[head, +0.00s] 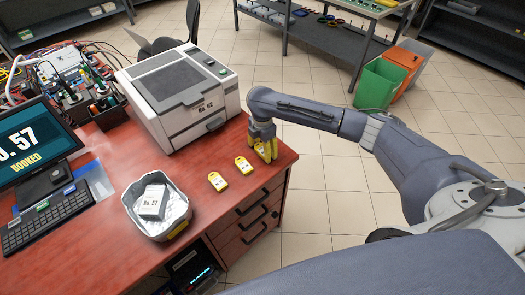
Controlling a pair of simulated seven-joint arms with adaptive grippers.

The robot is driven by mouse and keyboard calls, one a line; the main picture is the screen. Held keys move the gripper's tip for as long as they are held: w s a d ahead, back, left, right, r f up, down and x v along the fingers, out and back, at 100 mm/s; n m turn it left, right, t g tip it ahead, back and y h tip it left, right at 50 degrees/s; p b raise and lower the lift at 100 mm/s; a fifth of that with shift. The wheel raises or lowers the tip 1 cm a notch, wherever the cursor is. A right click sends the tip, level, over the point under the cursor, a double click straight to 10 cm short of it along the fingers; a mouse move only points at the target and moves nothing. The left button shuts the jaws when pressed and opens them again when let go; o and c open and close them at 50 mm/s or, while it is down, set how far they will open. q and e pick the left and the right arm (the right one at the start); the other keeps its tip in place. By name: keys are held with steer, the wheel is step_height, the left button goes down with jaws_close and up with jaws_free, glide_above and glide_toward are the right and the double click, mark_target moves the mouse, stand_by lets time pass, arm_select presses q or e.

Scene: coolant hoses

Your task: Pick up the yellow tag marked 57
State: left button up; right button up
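Two yellow tags lie flat on the red desk (110,240) near its right edge, one nearer tag (217,181) and one farther tag (243,165). Their markings are too small to read, so I cannot tell which is marked 57. My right gripper (265,149) points down at the desk's edge, just right of the farther tag. More yellow shows at its fingertips, apparently a third tag between or behind the fingers. I cannot tell whether the fingers are closed on it. My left gripper is not in view.
A metal tray (172,228) holds a white box labelled No 57 (152,201). A printer (180,95) stands behind the tags. Green (378,83) and orange bins stand on the floor.

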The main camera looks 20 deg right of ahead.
steer(key=c, duration=0.6)
steer(key=shift+o, duration=0.2)
